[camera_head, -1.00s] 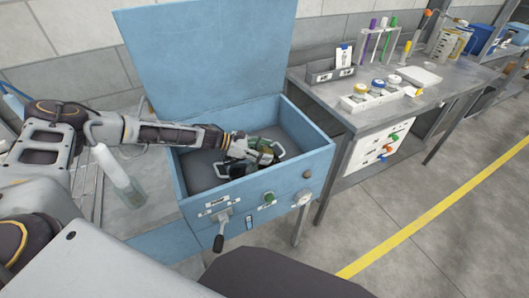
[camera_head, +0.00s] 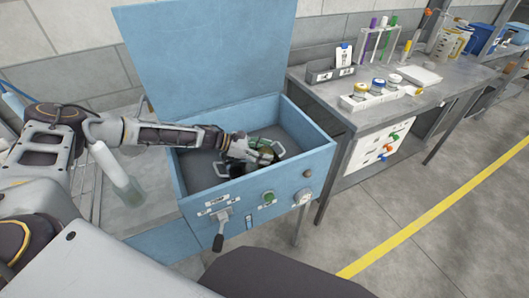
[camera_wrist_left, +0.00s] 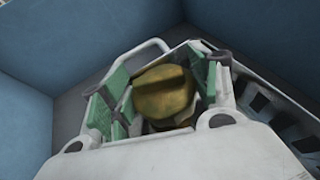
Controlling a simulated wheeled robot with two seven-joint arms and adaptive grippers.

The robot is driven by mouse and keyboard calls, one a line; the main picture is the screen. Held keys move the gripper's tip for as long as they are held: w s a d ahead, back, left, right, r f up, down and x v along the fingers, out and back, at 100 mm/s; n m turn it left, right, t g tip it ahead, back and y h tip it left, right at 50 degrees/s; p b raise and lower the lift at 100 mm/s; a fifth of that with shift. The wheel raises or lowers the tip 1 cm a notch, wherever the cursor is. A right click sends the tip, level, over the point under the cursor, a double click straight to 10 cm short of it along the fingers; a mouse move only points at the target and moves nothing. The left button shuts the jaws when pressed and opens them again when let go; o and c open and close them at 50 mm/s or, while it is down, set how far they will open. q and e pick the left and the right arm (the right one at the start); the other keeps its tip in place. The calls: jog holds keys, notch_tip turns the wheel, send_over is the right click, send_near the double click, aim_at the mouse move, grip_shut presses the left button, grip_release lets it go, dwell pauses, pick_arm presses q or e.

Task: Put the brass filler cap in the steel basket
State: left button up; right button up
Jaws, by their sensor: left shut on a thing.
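The brass filler cap (camera_wrist_left: 161,92) is round with a raised bar across its top. In the left wrist view it sits between the green-padded fingers of my left gripper (camera_head: 262,154), which is shut on it. The gripper is inside the open blue box, over the steel basket (camera_wrist_left: 262,97). A light basket handle shows at each side of the gripper in the head view. The gripper hides most of the basket, and I cannot tell whether the cap touches its bottom. My right gripper is out of view.
The blue box (camera_head: 258,190) has walls around the gripper and a raised lid (camera_head: 205,55) behind. A lever (camera_head: 219,238) sticks out of its front. A grey bench (camera_head: 385,110) on the right holds jars, tubes and a holder.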

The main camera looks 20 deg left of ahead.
pick_arm(q)
jog(key=shift+s+f, duration=0.1)
jog(key=shift+f, duration=0.2)
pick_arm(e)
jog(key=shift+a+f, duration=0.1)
pick_arm(q)
jog(key=shift+f, duration=0.1)
jog(key=o, duration=0.9)
jog(key=shift+s, duration=0.1)
jog(key=o, duration=0.3)
jog(key=shift+f, duration=0.1)
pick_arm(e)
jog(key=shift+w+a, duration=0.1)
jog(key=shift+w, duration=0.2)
pick_arm(q)
jog(key=shift+a, duration=0.1)
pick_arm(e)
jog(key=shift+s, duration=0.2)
